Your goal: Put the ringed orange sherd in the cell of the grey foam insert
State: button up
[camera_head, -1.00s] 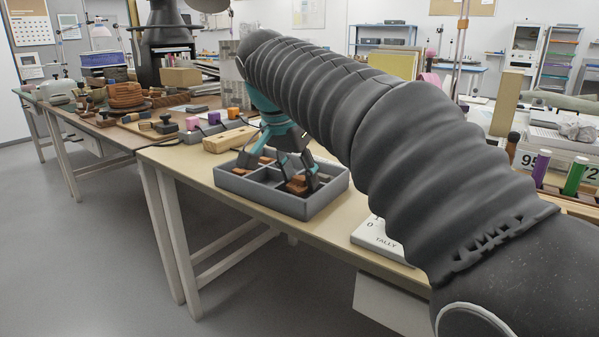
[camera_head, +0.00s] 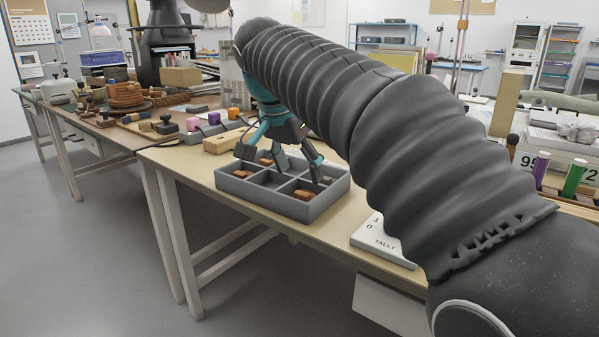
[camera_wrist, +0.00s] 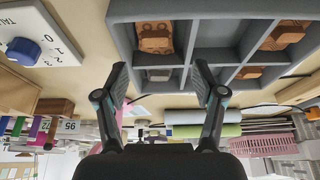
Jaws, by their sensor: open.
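The grey foam insert (camera_head: 322,207) is a divided tray on the near table; it also shows at the top of the wrist view (camera_wrist: 190,10). An orange sherd (camera_head: 303,195) lies in its front right cell. Two more orange-brown sherds lie in other cells, one at the back (camera_head: 266,161) and one at the left (camera_head: 241,174). My gripper (camera_head: 283,166) is above the insert, fingers spread, with nothing between them (camera_wrist: 161,84).
A white tally board (camera_head: 382,242) lies right of the insert, near the table's front edge. A wooden block (camera_head: 226,139) and a grey holder with coloured blocks (camera_head: 212,128) stand behind it. Bare table top lies left of the insert.

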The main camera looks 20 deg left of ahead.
jog(key=p+v, duration=0.3)
jog(key=v, duration=0.7)
jog(key=shift+r, duration=0.4)
jog(key=shift+s, duration=0.1)
